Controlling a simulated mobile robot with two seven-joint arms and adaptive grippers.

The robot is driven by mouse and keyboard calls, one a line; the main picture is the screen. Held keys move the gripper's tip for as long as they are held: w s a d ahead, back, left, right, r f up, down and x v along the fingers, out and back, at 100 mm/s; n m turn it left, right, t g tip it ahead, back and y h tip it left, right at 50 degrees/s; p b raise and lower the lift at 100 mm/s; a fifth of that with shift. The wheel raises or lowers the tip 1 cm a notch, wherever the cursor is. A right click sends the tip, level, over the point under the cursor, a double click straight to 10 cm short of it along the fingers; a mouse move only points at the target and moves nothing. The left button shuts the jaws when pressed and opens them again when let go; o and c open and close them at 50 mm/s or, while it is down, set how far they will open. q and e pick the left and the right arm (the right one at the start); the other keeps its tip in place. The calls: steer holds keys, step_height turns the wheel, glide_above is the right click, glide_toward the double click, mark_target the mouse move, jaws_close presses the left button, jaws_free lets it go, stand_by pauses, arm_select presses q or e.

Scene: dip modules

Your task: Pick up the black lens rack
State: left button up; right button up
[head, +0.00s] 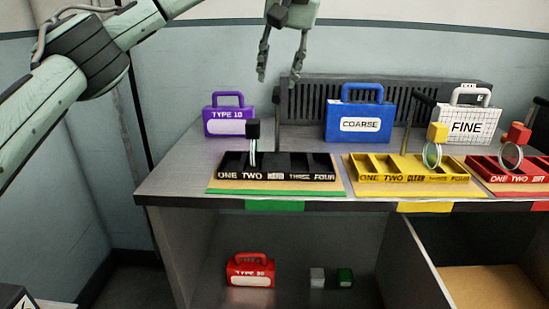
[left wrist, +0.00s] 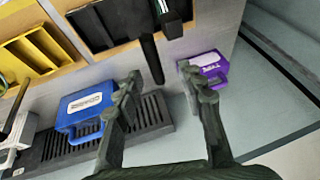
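The black lens rack (head: 278,166) sits on a green-edged mat (head: 330,188) at the left of the counter, its front lettered ONE, TWO, THREE, FOUR. A lens with a black block on top (head: 253,131) stands in it, left of centre. A dark upright handle (head: 277,123) rises at the rack's back. My left gripper (head: 280,77) is open and empty, above and behind the rack. In the left wrist view its spread fingers (left wrist: 162,84) point toward the rack (left wrist: 94,27) and handle (left wrist: 152,60), with nothing between them. My right gripper is not in view.
A yellow rack (head: 408,178) and a red rack (head: 506,176) stand to the right. Behind are a purple case (head: 229,121), a blue COARSE case (head: 358,113), a FINE case (head: 468,124) and a slatted dark panel (head: 310,98). A red case (head: 250,270) sits below.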

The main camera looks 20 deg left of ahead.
mark_target(278, 90)
arm_select(q)
steer(key=x, duration=0.5)
steer(key=shift+d, duration=0.45)
steer(key=shift+w+a+f, duration=0.2)
steer(key=shift+w+f, duration=0.05)
steer(key=shift+f, duration=0.15)
jaws_close()
steer(key=shift+r, duration=0.1)
